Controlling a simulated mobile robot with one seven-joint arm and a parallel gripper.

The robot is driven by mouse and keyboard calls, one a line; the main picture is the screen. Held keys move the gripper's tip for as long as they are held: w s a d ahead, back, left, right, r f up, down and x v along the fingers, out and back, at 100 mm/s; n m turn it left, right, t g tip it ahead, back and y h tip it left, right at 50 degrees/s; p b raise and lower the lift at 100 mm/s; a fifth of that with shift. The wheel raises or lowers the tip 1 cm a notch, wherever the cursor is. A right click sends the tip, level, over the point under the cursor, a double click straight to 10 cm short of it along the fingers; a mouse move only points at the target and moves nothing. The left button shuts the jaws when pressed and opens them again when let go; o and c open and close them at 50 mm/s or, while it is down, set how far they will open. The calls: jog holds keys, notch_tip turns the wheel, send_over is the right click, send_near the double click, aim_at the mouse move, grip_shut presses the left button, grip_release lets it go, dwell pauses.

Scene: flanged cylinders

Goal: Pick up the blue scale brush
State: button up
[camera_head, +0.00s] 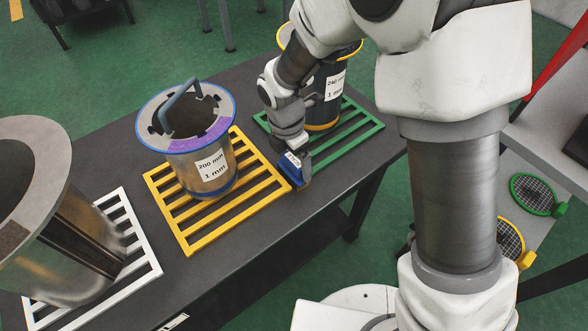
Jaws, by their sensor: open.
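A small blue object (291,171), which looks like the blue scale brush, is at the inner edge where the yellow and green slatted racks meet. My gripper (293,152) points down right over it, with its jaws open. The gripper covers the upper part of the blue object, and its fingertips are too small to make out. I cannot tell whether they touch it or stand around it.
A flanged cylinder with a blue rim and handle (212,172) stands on the yellow rack (196,243). A yellow-rimmed cylinder (327,100) stands on the green rack (360,134), close behind my gripper. A large metal cylinder (85,245) stands on the white rack (150,268).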

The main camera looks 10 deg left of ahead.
aim_at(298, 160)
jog(key=shift+c, duration=0.2)
jog(key=shift+r, duration=0.1)
jog(key=c, duration=1.2)
jog(key=shift+r, duration=0.55)
jog(key=r+p, duration=0.1)
jog(key=r, duration=0.1)
jog(key=d+r+p, duration=0.1)
jog(key=r, duration=0.1)
jog(key=s+d+r+p, duration=0.2)
jog(key=d+r, duration=0.4)
jog(key=d, duration=0.4)
jog(key=shift+s+d, duration=0.15)
jog(key=shift+d, duration=0.1)
